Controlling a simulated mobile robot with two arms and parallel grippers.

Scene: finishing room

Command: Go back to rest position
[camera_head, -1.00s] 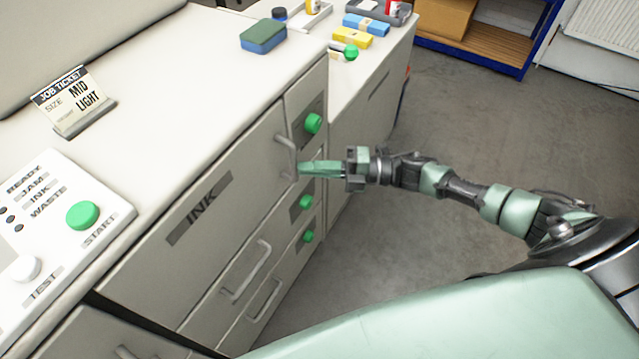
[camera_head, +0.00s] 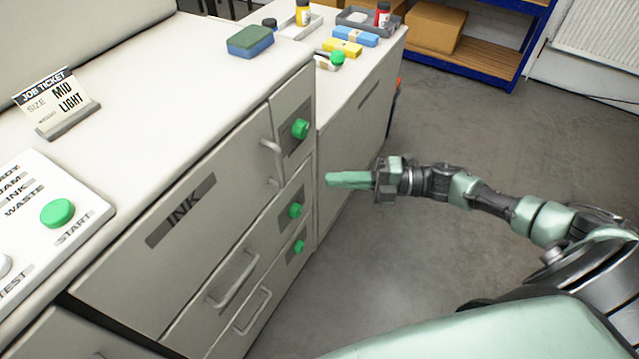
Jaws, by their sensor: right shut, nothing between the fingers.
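My right gripper (camera_head: 338,180) reaches in from the right, its pale green fingers shut and empty. It is in the air in front of the cabinet, to the right of the INK drawer's handle (camera_head: 272,161) and apart from it. The INK drawer (camera_head: 205,205) looks closed. My left gripper is not in the picture.
Green knobs, such as the top one (camera_head: 300,129), stick out from the cabinet front. Lower drawer handles (camera_head: 233,279) also protrude. A job ticket stand (camera_head: 62,104) and a control panel (camera_head: 45,215) are on the worktop. The grey floor (camera_head: 440,280) at right is open.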

